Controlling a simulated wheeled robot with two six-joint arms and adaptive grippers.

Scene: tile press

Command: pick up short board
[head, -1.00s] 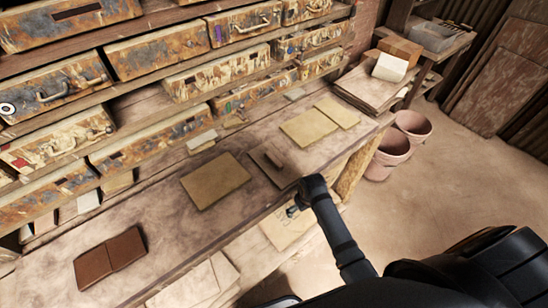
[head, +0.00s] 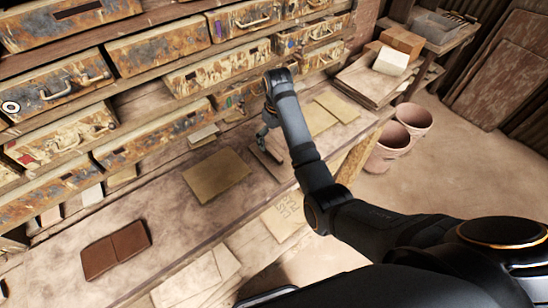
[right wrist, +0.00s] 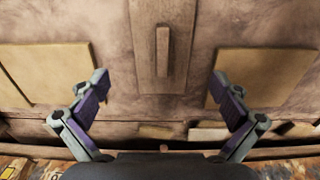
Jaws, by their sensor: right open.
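A short, narrow wooden board (right wrist: 162,50) lies on a flat brown panel (right wrist: 145,20) in the right wrist view. In the head view the panel (head: 267,165) is on the bench, partly covered by my right arm. My right gripper (head: 265,138) is above the panel's far part. In the right wrist view the gripper (right wrist: 158,84) is open and empty, one finger on each side of the panel, with the short board between them but farther up the picture. My left gripper is out of view.
A tan sheet (head: 216,175) lies left of the panel, and more tan sheets (head: 337,106) lie to its right. Rusty drawers (head: 218,68) line the shelves behind. A brown tile pair (head: 115,250) lies at front left. Clay pots (head: 413,118) stand on the floor at right.

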